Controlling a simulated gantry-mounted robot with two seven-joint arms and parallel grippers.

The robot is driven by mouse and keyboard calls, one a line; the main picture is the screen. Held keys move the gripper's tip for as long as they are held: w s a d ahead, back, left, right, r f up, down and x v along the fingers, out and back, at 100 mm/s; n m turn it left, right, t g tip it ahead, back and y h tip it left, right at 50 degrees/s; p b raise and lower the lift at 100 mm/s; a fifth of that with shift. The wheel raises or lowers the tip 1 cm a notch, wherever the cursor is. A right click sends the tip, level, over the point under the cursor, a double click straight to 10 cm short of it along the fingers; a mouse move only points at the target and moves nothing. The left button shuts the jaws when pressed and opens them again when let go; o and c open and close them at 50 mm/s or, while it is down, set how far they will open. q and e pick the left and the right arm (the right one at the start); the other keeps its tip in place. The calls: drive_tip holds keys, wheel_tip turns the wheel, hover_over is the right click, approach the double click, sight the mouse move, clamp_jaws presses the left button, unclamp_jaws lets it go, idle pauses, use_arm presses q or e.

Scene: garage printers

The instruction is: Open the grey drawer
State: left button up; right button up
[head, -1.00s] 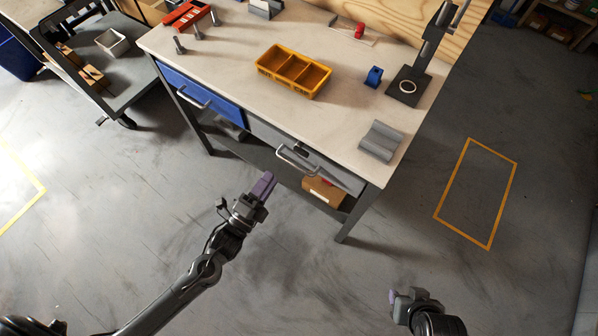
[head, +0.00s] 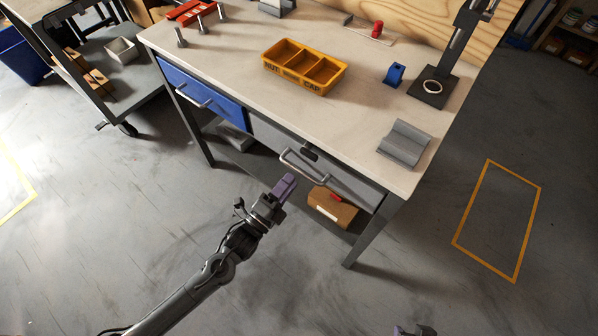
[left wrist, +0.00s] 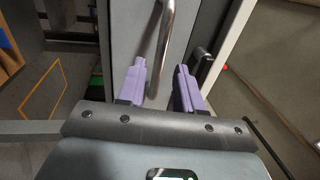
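The grey drawer (head: 345,182) is under the right part of the workbench top and looks shut. Its silver bar handle (head: 300,168) sticks out from the front. My left gripper (head: 287,186) is just below and in front of the handle in the head view. In the left wrist view its two purple fingers (left wrist: 162,88) are apart, with the handle (left wrist: 163,45) showing between them; I see no closed grip on it.
A blue drawer (head: 200,92) is left of the grey one. On the worktop (head: 240,60) are a yellow bin (head: 302,66), a grey block (head: 404,143) and a black stand (head: 433,88). A cardboard box (head: 332,207) sits on the shelf below. The floor in front is clear.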

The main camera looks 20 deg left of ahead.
sight(299, 170)
use_arm(q)
drive_tip(key=shift+b+x, duration=0.65)
drive_tip(key=shift+x, duration=2.05)
clamp_jaws()
